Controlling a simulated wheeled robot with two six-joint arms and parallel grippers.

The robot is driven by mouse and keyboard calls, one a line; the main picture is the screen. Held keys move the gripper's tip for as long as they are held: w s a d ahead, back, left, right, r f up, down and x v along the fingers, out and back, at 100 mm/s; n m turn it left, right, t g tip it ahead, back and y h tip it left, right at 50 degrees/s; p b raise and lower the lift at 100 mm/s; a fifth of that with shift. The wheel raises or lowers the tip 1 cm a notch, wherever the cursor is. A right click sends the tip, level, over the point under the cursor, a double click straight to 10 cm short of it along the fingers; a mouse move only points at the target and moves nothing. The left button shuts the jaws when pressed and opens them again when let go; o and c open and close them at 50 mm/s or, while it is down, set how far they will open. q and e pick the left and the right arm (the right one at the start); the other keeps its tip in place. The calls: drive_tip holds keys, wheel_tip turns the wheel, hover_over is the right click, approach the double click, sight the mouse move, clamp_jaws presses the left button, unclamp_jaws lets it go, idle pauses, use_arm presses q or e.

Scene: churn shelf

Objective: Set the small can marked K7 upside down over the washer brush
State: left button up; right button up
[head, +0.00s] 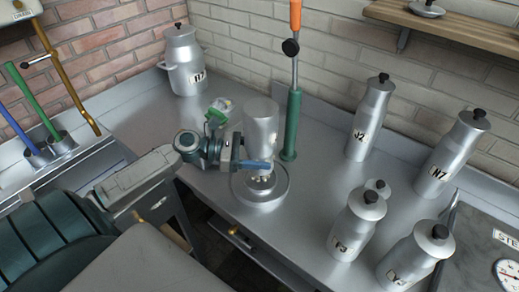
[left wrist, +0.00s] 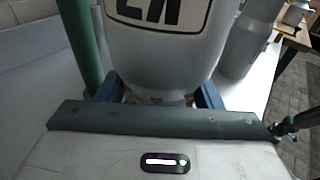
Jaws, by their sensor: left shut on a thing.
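The small can marked K7 (head: 261,122) is a silver can held upside down, base up and neck down. Its label shows inverted in the left wrist view (left wrist: 160,14). My left gripper (head: 255,165) is shut around its narrow neck, with blue fingers on both sides in the left wrist view (left wrist: 160,97). Below the neck, pale bits that look like the washer brush (head: 262,183) show over the round metal washer dish (head: 262,199). The can's mouth is partly hidden by the fingers, and I cannot tell whether it touches the brush. My right gripper is not in view.
A green post (head: 291,125) with an orange top stands close behind the can. A small green and white item (head: 217,112) lies to the left. Cans J2 (head: 369,120), N7 (head: 451,155), Y3 (head: 354,225) and others stand right. The counter's front edge is near the dish.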

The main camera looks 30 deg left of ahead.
use_arm(q)
wheel_tip(320, 180, down, 4)
drive_tip(key=shift+r+b, duration=0.2)
drive_tip(key=shift+b, duration=0.55)
drive_tip(key=shift+f+b, duration=0.3)
drive_tip(key=shift+f, duration=0.55)
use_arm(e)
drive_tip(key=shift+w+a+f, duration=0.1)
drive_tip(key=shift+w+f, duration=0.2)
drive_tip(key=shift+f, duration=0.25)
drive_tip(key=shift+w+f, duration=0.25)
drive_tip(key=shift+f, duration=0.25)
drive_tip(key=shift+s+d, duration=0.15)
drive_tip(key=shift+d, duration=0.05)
use_arm(q)
drive_tip(key=shift+f, duration=0.25)
drive_tip(key=o, duration=1.4)
drive_tip(key=shift+c, duration=0.2)
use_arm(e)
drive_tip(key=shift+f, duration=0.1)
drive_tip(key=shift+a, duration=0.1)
